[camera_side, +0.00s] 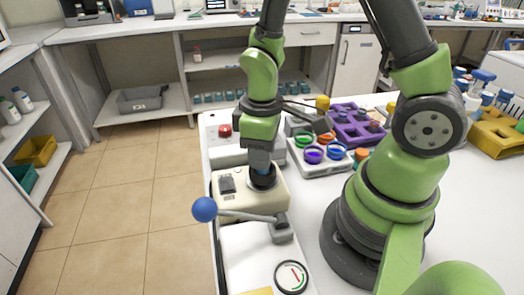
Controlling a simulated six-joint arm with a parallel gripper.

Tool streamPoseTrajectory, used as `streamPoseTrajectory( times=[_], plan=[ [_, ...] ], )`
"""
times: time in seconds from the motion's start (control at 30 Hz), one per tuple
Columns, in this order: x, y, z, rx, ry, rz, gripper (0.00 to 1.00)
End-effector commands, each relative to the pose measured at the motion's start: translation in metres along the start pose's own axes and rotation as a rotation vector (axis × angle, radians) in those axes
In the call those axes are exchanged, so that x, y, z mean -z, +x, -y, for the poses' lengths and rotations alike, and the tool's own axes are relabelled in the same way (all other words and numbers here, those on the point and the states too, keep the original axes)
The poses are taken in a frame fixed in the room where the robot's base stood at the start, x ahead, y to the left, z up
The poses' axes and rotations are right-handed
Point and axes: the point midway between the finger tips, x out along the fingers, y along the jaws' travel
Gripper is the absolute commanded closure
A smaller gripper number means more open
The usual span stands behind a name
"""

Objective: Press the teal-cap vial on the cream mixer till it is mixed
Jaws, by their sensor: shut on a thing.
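The cream mixer (237,203) stands near the front left edge of the white table, with a dark round cup on its top and a dark switch panel at its left. My gripper (262,168) points straight down over the cup and is shut on the teal-cap vial (263,172). Only a small bluish-teal part of the vial shows between the fingers. Its lower end is at the black cup (263,180); I cannot tell how firmly it presses there.
A lever with a blue ball (205,209) and a dial gauge (291,277) sit in front of the mixer. A tray with coloured rings (318,167) and a purple rack (350,127) are to the right.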

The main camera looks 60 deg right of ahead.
Motion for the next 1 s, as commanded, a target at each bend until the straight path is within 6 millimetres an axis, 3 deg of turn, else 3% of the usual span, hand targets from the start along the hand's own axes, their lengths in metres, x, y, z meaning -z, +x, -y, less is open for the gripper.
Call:
streamPoseTrajectory(
  times=[1.0],
  plan=[
    [0.0,-0.057,0.0,-0.001,-0.002,-0.002,0.91]
  ],
)
